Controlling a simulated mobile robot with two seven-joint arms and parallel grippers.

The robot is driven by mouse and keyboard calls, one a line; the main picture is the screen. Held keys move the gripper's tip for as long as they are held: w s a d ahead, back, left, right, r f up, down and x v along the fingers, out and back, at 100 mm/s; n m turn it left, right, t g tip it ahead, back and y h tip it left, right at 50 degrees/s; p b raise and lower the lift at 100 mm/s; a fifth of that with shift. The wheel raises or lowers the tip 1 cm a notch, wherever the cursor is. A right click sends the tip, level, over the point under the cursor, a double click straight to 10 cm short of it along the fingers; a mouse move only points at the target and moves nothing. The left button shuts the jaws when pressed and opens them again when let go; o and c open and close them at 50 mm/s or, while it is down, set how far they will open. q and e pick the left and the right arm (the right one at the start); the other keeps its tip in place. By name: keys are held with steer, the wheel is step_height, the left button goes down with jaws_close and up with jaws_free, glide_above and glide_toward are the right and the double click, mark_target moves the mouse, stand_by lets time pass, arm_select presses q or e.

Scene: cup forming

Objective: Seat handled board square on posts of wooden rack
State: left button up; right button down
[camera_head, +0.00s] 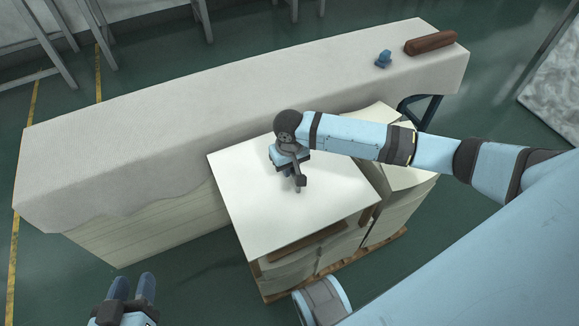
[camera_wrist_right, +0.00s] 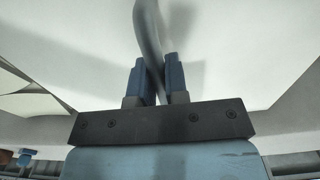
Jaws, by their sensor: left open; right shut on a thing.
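The white board (camera_head: 245,200) lies over the top of the wooden rack (camera_head: 262,284), covering most of it from above. Whether the board touches the posts cannot be told. My right gripper (camera_head: 300,180) is above the middle of the board, shut on its grey handle. The curved handle (camera_wrist_right: 147,30) passes between the blue fingers of the right gripper (camera_wrist_right: 155,80) in the right wrist view, with the white board behind. My left gripper (camera_head: 132,289) is open and empty at the bottom left, away from the board.
A long table with a pale cloth (camera_head: 200,110) runs behind the rack. A brown roll (camera_head: 431,43) and a small blue object (camera_head: 383,59) lie at its right end. Pale stacked sheets (camera_head: 385,215) stand right of the board.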

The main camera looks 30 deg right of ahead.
steer(key=shift+f, duration=0.5)
steer(key=c, duration=1.1)
jaws_free()
steer(key=shift+f, duration=0.1)
steer(key=shift+o, duration=0.2)
step_height(320, 180, up, 5)
steer(key=shift+r+p, duration=0.2)
steer(key=shift+p, duration=0.9)
arm_select(q)
steer(key=f, duration=0.1)
steer(key=s+a+f+g+y+p, duration=0.1)
steer(key=a+f+g+p, duration=0.1)
steer(key=shift+s+f+y, duration=0.1)
steer(key=shift+s+y, duration=0.2)
arm_select(e)
step_height(320, 180, up, 8)
steer(key=shift+r, duration=0.25)
arm_select(q)
steer(key=shift+r, duration=0.2)
